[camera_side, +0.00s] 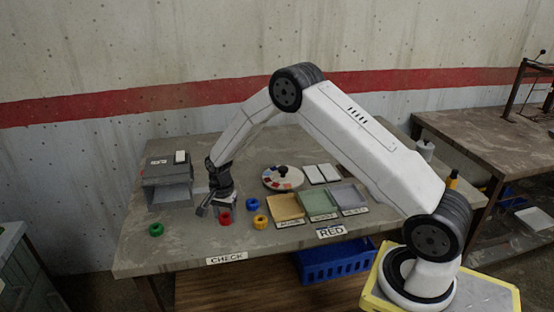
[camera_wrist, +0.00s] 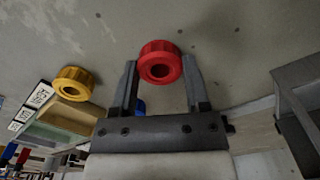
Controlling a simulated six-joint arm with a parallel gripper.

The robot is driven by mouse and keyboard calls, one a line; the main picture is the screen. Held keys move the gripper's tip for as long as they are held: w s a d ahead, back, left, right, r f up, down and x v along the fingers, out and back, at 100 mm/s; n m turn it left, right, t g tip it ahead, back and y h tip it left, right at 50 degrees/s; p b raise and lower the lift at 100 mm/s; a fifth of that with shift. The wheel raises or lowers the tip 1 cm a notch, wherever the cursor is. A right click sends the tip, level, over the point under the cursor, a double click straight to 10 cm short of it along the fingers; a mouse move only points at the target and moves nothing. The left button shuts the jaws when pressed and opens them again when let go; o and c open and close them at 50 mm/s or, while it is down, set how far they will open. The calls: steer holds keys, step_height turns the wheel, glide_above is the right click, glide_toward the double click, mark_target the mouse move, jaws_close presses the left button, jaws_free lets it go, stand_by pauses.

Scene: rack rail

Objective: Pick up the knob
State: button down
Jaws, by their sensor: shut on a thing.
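The red knob (camera_wrist: 160,62) is a short ribbed ring with a hole in its middle. In the wrist view it sits between the fingertips of my gripper (camera_wrist: 161,70), one finger on each side. In the side view my gripper (camera_side: 216,209) points down over the front left of the table, with the red knob (camera_side: 225,217) at its fingers. My gripper is shut on the red knob. I cannot tell whether the knob touches the table. A sign reading RED (camera_side: 331,232) lies at the front of the table.
A blue knob (camera_side: 252,204) and a yellow knob (camera_side: 260,221) lie close on the right, a green knob (camera_side: 155,229) on the left. A grey box (camera_side: 167,184) stands back left. Tan (camera_side: 285,206), green (camera_side: 317,204) and grey (camera_side: 348,196) trays lie right. A round dial plate (camera_side: 270,180) lies behind.

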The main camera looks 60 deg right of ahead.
steer(key=shift+r, duration=0.1)
steer(key=shift+r, duration=0.75)
steer(key=s+a+r, duration=0.1)
steer(key=s+r, duration=1)
steer(key=s, duration=0.3)
steer(key=shift+a+r, duration=0.15)
steer(key=shift+a, duration=0.15)
